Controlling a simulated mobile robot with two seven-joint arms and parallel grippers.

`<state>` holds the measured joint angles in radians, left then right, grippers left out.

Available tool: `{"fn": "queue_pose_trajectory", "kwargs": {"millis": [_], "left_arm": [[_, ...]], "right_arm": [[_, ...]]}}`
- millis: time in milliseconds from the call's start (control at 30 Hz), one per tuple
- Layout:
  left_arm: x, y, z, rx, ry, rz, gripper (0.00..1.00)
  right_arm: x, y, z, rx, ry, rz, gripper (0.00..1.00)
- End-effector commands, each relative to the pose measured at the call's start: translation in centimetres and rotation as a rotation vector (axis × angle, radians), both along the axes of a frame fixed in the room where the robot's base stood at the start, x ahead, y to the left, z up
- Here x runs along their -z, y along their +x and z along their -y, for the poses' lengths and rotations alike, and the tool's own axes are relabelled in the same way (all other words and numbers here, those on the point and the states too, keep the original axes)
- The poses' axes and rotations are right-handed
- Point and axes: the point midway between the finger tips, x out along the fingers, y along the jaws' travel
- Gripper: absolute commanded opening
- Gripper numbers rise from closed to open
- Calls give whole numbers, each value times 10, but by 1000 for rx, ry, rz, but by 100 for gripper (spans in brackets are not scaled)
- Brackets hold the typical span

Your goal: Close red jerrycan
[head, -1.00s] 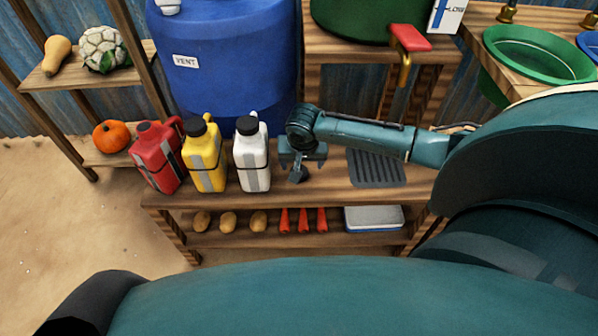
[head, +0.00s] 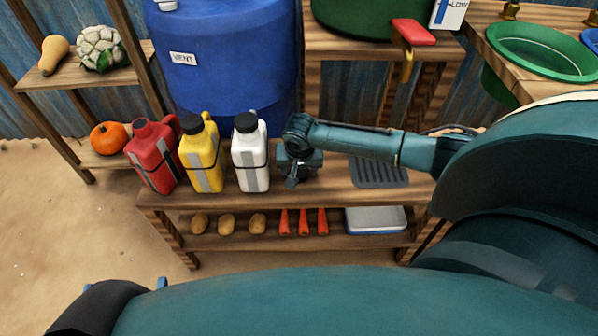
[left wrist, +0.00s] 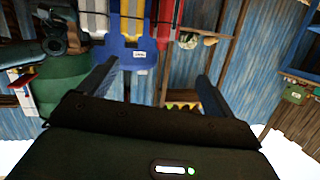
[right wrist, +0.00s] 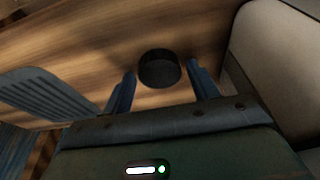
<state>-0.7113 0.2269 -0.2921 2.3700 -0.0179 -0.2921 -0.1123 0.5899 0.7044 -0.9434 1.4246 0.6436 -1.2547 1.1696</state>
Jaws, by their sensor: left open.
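The red jerrycan (head: 155,160) stands upright at the left end of the bench; no black cap shows on its neck. It also shows partly in the left wrist view (left wrist: 168,20). A loose black cap (right wrist: 159,69) lies on the wooden bench top. My right gripper (right wrist: 162,77) is open over the bench, with the cap between and just beyond its fingertips; in the head view this gripper (head: 292,180) is right of the white jerrycan.
The capped yellow jerrycan (head: 203,160) and capped white jerrycan (head: 251,155) stand between the red one and my right gripper. A blue barrel (head: 230,70) is close behind. A grey ridged mat (head: 378,172) lies right of my right gripper.

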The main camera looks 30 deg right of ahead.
Motion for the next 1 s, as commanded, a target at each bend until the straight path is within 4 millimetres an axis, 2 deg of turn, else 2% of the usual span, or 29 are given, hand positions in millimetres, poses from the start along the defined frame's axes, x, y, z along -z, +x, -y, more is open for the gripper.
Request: {"fn": "queue_pose_trajectory", "kwargs": {"millis": [67, 400, 667, 767, 1000], "left_arm": [[0, 0, 0, 0, 0, 0, 90], [0, 0, 0, 0, 0, 0, 90], [-1, 0, 0, 0, -1, -1, 90], [-4, -2, 0, -2, -1, -27, 90], [-11, -10, -4, -17, -14, -127, 90]], "right_arm": [[0, 0, 0, 0, 0, 0, 53], [0, 0, 0, 0, -1, -1, 25], [-3, 0, 0, 0, 0, 0, 24], [-15, 0, 0, 0, 0, 1, 24], [-64, 0, 0, 0, 0, 1, 24]]}}
